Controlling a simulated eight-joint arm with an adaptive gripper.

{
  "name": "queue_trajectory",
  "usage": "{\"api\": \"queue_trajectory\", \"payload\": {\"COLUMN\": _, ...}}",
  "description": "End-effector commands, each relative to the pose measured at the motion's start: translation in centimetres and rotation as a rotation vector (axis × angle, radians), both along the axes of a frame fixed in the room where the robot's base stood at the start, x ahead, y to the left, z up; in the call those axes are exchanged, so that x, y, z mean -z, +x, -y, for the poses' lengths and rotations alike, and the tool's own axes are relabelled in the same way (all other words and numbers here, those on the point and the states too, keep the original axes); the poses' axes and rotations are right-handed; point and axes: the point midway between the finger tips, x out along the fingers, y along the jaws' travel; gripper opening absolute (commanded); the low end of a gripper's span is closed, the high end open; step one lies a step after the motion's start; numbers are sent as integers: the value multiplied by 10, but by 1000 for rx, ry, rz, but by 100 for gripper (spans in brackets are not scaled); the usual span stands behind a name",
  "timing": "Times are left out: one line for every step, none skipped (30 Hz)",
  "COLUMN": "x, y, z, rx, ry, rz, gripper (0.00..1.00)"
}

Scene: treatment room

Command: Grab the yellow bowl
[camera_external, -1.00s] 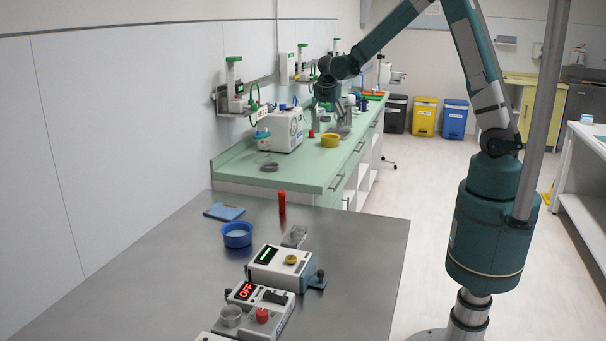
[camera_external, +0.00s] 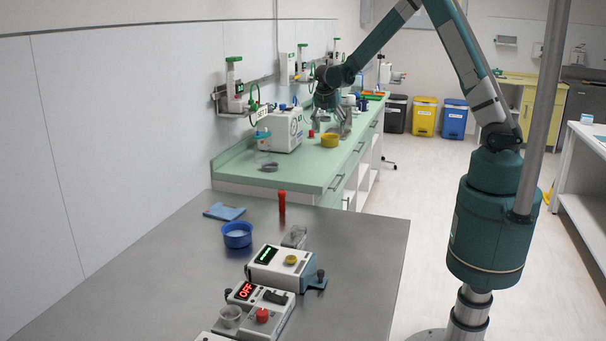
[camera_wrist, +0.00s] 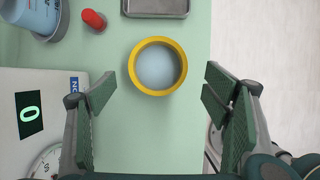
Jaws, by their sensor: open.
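The yellow bowl (camera_external: 330,140) stands upright on the green counter (camera_external: 300,170). In the wrist view the yellow bowl (camera_wrist: 157,66) has a yellow rim and a pale blue-grey inside. My gripper (camera_external: 330,125) is above the counter, near the bowl. In the wrist view my gripper (camera_wrist: 160,95) is open and empty, with its two fingers wide apart. The bowl lies between and a little beyond the fingertips in that view, touching neither. The exact height above it is hard to tell.
A red-capped item (camera_wrist: 93,19) and a blue container (camera_wrist: 35,15) stand left of the bowl. A grey tray (camera_wrist: 155,8) is beyond it. A white device with a display (camera_wrist: 40,115) is close to the left finger. The counter's right edge is near the bowl.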

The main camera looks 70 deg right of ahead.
Motion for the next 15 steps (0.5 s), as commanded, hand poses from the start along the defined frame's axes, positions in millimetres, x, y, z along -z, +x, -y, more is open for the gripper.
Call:
{"api": "queue_trajectory", "payload": {"x": 3, "y": 0, "z": 2, "rx": 1, "ry": 0, "rz": 0, "gripper": 76}}
{"api": "queue_trajectory", "payload": {"x": 5, "y": 0, "z": 2, "rx": 1, "ry": 0, "rz": 0, "gripper": 76}}
{"api": "queue_trajectory", "payload": {"x": 8, "y": 0, "z": 4, "rx": 1, "ry": 0, "rz": 0, "gripper": 76}}
{"api": "queue_trajectory", "payload": {"x": 10, "y": 0, "z": 5, "rx": 1, "ry": 0, "rz": 0, "gripper": 76}}
{"api": "queue_trajectory", "payload": {"x": 12, "y": 1, "z": 6, "rx": 1, "ry": 0, "rz": 0, "gripper": 76}}
{"api": "queue_trajectory", "payload": {"x": 15, "y": 0, "z": 7, "rx": 0, "ry": 0, "rz": 0, "gripper": 76}}
{"api": "queue_trajectory", "payload": {"x": 17, "y": 0, "z": 7, "rx": 0, "ry": 0, "rz": 0, "gripper": 76}}
{"api": "queue_trajectory", "payload": {"x": 18, "y": 0, "z": 8, "rx": 0, "ry": 0, "rz": 0, "gripper": 76}}
{"api": "queue_trajectory", "payload": {"x": 20, "y": 0, "z": 8, "rx": 0, "ry": 0, "rz": 0, "gripper": 76}}
{"api": "queue_trajectory", "payload": {"x": 20, "y": 0, "z": 9, "rx": 0, "ry": 0, "rz": 0, "gripper": 76}}
{"api": "queue_trajectory", "payload": {"x": 21, "y": 0, "z": 9, "rx": 0, "ry": 0, "rz": 0, "gripper": 76}}
{"api": "queue_trajectory", "payload": {"x": 21, "y": 0, "z": 9, "rx": 0, "ry": 0, "rz": 0, "gripper": 76}}
{"api": "queue_trajectory", "payload": {"x": 21, "y": 0, "z": 9, "rx": 0, "ry": 0, "rz": 0, "gripper": 76}}
{"api": "queue_trajectory", "payload": {"x": 21, "y": 0, "z": 9, "rx": 0, "ry": 0, "rz": 0, "gripper": 76}}
{"api": "queue_trajectory", "payload": {"x": 21, "y": 0, "z": 9, "rx": 0, "ry": 0, "rz": 0, "gripper": 76}}
